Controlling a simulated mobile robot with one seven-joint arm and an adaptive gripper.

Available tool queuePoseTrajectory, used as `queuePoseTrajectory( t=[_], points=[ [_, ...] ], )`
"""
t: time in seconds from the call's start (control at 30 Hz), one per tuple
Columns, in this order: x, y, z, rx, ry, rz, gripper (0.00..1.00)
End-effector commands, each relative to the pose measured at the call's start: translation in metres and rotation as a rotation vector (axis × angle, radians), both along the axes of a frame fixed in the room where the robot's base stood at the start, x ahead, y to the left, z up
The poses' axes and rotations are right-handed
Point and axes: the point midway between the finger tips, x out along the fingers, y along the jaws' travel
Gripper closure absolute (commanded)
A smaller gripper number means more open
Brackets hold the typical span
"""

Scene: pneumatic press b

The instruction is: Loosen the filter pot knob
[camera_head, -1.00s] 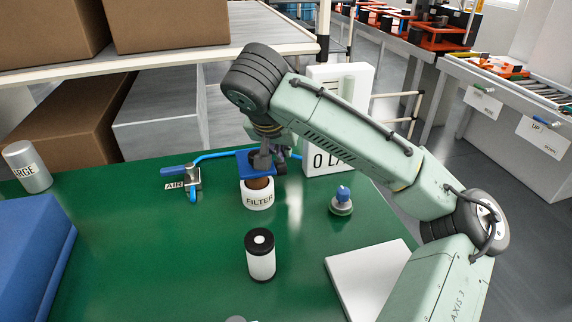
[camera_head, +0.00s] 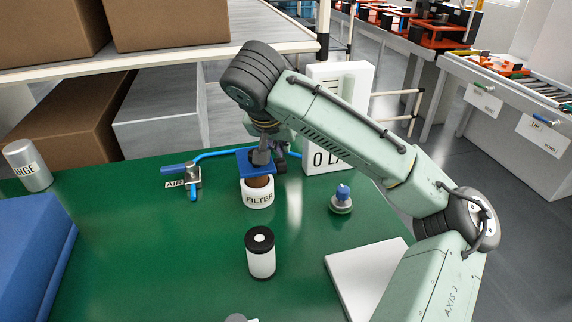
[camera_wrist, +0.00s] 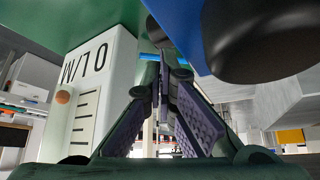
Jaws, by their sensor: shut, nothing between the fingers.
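The filter unit stands at the back of the green table, with a white ring marked FILTER (camera_head: 257,198), a brown pot (camera_head: 259,181) in it and a blue block (camera_head: 245,160) above.
An air valve (camera_head: 192,178) with a blue hose is to the left. A black-capped white canister (camera_head: 260,253) and a blue-topped fitting (camera_head: 342,198) stand on the table. The front left-centre is clear.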

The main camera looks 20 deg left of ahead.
Motion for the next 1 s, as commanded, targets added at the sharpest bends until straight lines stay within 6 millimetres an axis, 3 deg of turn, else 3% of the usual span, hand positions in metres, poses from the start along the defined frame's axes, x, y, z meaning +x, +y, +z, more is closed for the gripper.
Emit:
queuePoseTrajectory(
  t=[1.0],
  points=[
    [-0.0034, -0.0027, -0.0062, -0.002, 0.004, 0.000, 1.00]
  ],
)
